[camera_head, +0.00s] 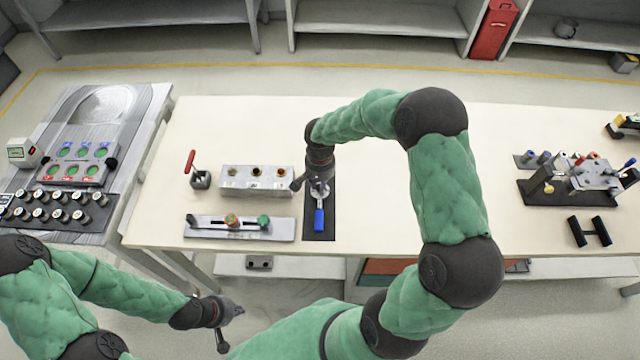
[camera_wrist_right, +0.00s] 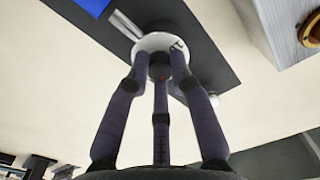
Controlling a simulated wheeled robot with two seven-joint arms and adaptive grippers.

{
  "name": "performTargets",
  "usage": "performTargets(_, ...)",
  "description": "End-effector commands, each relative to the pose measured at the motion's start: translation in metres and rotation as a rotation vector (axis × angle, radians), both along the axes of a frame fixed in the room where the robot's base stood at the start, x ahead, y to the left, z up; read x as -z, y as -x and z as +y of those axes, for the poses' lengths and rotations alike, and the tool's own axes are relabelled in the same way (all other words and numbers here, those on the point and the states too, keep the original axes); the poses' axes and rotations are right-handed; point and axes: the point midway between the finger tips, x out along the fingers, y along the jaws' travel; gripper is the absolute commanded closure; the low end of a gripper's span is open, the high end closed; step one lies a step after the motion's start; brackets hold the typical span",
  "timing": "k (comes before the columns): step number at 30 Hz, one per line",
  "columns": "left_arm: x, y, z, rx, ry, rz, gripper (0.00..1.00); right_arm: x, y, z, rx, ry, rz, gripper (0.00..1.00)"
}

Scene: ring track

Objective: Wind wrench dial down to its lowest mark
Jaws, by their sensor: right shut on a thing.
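The wrench (camera_head: 319,219) lies on a dark mat (camera_head: 327,236) on the table, with its blue handle towards the near edge. Its round pale dial (camera_wrist_right: 150,45) shows in the right wrist view, with the silver shaft and part of the blue handle (camera_wrist_right: 91,5) beside it. My right gripper (camera_head: 317,184) comes down from above over the wrench's far end. Its three dark fingers (camera_wrist_right: 162,68) are closed around the dial. The dial's marks are too small to read. My left gripper (camera_head: 232,322) is empty in front of the table, its fingers spread.
A grey block with several knobs (camera_head: 240,187), a red-handled lever (camera_head: 191,163) and a slider panel (camera_head: 285,230) stand left of the wrench. A grey panel table (camera_head: 150,110) is further left. A fixture (camera_head: 540,195) stands far right. The table between is clear.

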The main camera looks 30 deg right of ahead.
Motion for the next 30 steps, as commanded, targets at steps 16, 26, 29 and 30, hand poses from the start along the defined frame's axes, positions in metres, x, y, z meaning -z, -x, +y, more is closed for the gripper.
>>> performTargets(16, -0.013, 0.000, 0.000, 0.000, 0.000, 0.000, 1.00, -0.001, 0.001, 0.000, -0.453, 0.000, 0.003, 1.00)
performTargets(26, -0.024, 0.000, 0.000, 0.000, 0.000, 0.000, 1.00, -0.001, 0.001, 0.000, -0.767, -0.001, 0.003, 1.00)
performTargets(29, -0.028, 0.000, 0.000, 0.000, 0.000, 0.000, 1.00, -0.001, 0.001, 0.000, -0.862, 0.000, 0.002, 1.00)
performTargets(30, -0.030, 0.000, 0.000, 0.000, 0.000, 0.000, 1.00, -0.001, 0.001, -0.001, -0.900, 0.000, 0.002, 1.00)
